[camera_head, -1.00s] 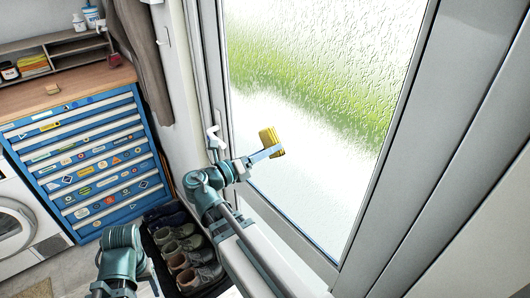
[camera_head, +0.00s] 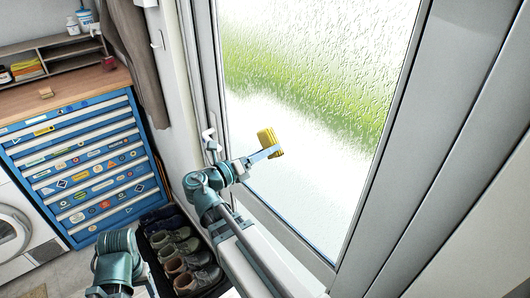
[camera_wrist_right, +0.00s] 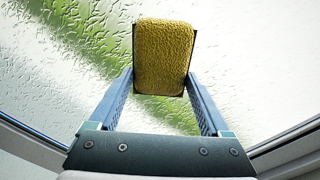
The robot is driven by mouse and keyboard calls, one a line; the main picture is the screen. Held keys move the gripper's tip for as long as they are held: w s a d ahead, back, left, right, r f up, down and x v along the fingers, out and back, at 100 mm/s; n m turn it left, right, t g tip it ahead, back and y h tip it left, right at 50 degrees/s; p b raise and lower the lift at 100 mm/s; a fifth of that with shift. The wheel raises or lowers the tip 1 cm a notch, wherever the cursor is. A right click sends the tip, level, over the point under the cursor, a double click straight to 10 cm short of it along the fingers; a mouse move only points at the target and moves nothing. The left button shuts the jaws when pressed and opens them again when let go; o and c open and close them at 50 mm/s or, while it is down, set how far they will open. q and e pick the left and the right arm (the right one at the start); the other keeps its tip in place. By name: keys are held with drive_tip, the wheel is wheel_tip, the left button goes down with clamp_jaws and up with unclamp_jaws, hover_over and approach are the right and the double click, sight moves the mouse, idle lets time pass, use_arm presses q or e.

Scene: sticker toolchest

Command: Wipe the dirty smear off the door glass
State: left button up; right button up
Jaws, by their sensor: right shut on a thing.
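The door glass (camera_head: 318,75) is a large textured pane in a grey frame; white and green show through it. No distinct dirty smear can be made out on it. My right gripper (camera_head: 266,153) is shut on a yellow sponge (camera_head: 270,140) in front of the lower left part of the glass. In the right wrist view the sponge (camera_wrist_right: 164,55) sits between the two fingers (camera_wrist_right: 160,95), with the textured glass (camera_wrist_right: 255,60) beyond it. I cannot tell whether the sponge touches the glass. My left arm shows at the lower left; its gripper is not in view.
A blue drawer chest (camera_head: 85,165) with stickers and a wooden top stands at the left, beside a white washing machine (camera_head: 15,225). Several shoes (camera_head: 185,262) sit on a dark tray below. A door handle (camera_head: 210,140) sticks out left of the glass.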

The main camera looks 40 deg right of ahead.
drive_tip(key=w, duration=0.4)
idle(0.4)
drive_tip(key=a, duration=0.6)
drive_tip(key=shift+s, duration=0.25)
idle(0.4)
drive_tip(key=shift+s+a, duration=0.1)
drive_tip(key=shift+a, duration=1.4)
